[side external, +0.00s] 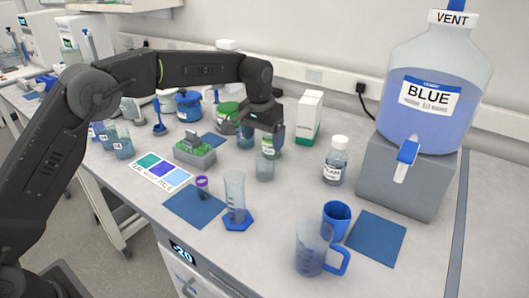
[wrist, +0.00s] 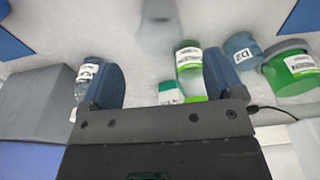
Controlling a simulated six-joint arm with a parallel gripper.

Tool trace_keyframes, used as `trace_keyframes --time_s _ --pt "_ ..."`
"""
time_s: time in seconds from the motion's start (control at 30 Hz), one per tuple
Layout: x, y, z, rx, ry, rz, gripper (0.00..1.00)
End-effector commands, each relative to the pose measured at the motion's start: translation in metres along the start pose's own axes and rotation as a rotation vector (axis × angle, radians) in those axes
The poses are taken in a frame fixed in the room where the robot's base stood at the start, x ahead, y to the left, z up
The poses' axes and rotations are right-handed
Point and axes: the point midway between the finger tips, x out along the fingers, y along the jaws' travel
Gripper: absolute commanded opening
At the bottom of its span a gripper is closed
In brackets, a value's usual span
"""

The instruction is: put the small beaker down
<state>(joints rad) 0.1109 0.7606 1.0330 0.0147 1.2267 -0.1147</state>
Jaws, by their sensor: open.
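A small clear beaker (side external: 264,167) stands upright on the bench, just in front of my gripper (side external: 262,128) in the side view. In the wrist view the pale, see-through beaker (wrist: 160,34) is near the top middle, beyond the fingertips and apart from them. My gripper (wrist: 164,80) is open, its two blue fingers spread wide with nothing held between them. In the side view the fingers are partly lost among the bottles behind, so their exact height above the bench is hard to tell.
A green-labelled bottle (wrist: 189,62) and the D2 beaker (wrist: 243,50) are close beside one finger. A clear bottle (side external: 335,160) and the large BLUE carboy (side external: 428,100) on its grey block (side external: 400,190) stand right. A graduated cylinder (side external: 235,195) stands in front; bare bench lies right of the beaker.

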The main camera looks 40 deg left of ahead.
Motion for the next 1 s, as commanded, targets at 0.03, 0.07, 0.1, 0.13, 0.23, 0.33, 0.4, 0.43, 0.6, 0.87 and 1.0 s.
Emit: trace_keyframes --time_s 0.03,0.07,0.1,0.13,0.23,0.33,0.4,0.43,0.6,0.87,1.0 --pt "-0.009 0.0 0.0 0.001 0.001 0.0 0.86" --pt "-0.013 0.0 0.0 0.001 0.002 0.0 0.86" --pt "-0.018 0.0 0.0 0.001 0.001 0.0 0.86" --pt "-0.021 0.0 0.0 0.001 0.001 0.0 0.86" --pt "-0.028 0.0 0.0 0.001 0.0 0.0 0.86" --pt "-0.03 0.0 0.0 0.001 -0.001 0.0 0.86" --pt "-0.031 0.0 0.0 0.001 -0.002 0.0 0.86" --pt "-0.031 0.0 0.0 0.0 -0.001 0.0 0.86" --pt "-0.052 -0.005 0.011 -0.001 0.022 0.003 0.86" --pt "-0.128 -0.028 0.09 -0.002 0.119 0.01 0.86" --pt "-0.154 -0.039 0.148 -0.001 0.177 0.011 0.86"
